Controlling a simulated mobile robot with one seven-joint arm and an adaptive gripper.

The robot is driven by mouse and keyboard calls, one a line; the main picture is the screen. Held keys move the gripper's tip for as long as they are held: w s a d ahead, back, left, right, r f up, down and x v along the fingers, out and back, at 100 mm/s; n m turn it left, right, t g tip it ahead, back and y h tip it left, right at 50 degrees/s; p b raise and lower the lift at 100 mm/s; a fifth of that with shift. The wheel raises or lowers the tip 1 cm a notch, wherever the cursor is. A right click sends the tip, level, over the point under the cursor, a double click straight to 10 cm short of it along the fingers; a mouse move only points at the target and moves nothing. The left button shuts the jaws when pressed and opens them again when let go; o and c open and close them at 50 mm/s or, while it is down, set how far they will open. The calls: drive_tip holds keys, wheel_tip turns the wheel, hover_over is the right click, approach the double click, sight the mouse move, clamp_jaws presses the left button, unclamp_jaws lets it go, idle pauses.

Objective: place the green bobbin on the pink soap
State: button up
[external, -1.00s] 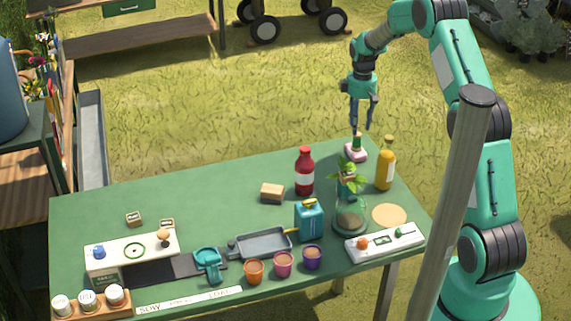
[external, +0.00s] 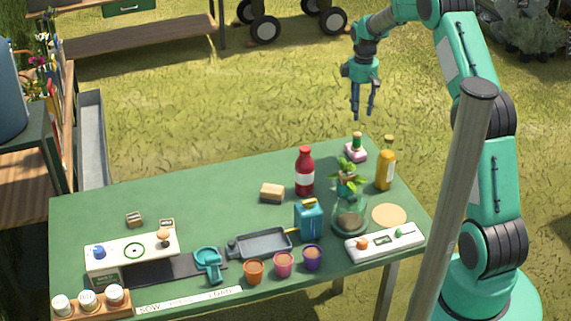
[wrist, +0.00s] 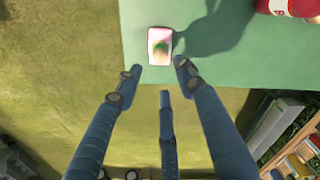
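The green bobbin (external: 357,140) stands upright on the pink soap (external: 355,154) near the far right edge of the green table. In the wrist view the bobbin (wrist: 160,46) shows from above, within the outline of the pink soap (wrist: 152,58). My gripper (external: 363,114) hangs in the air above and beyond the table's far edge, apart from both. Its fingers (wrist: 158,72) are spread and empty, with nothing between them.
A yellow bottle (external: 385,164) stands right of the soap, and a red bottle (external: 304,172) stands to its left. A leafy plant (external: 348,180) in a glass vessel is just in front. The table's far left part (external: 200,185) is clear.

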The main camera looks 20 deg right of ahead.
drive_tip(key=s+a+r+m+t, duration=0.3)
drive_tip(key=s+r+m, duration=0.1)
drive_tip(key=s+r, duration=2)
drive_tip(key=s+a+r+m+t, duration=0.1)
drive_tip(key=s+r+m, duration=0.1)
drive_tip(key=s, duration=1.1)
drive_tip(key=s+a+r+m+t, duration=0.1)
drive_tip(key=s+r+m, duration=0.1)
drive_tip(key=s, duration=1.1)
drive_tip(key=shift+r+m+t, duration=0.3)
drive_tip(key=shift+r+m, duration=0.1)
drive_tip(key=shift+m, duration=0.1)
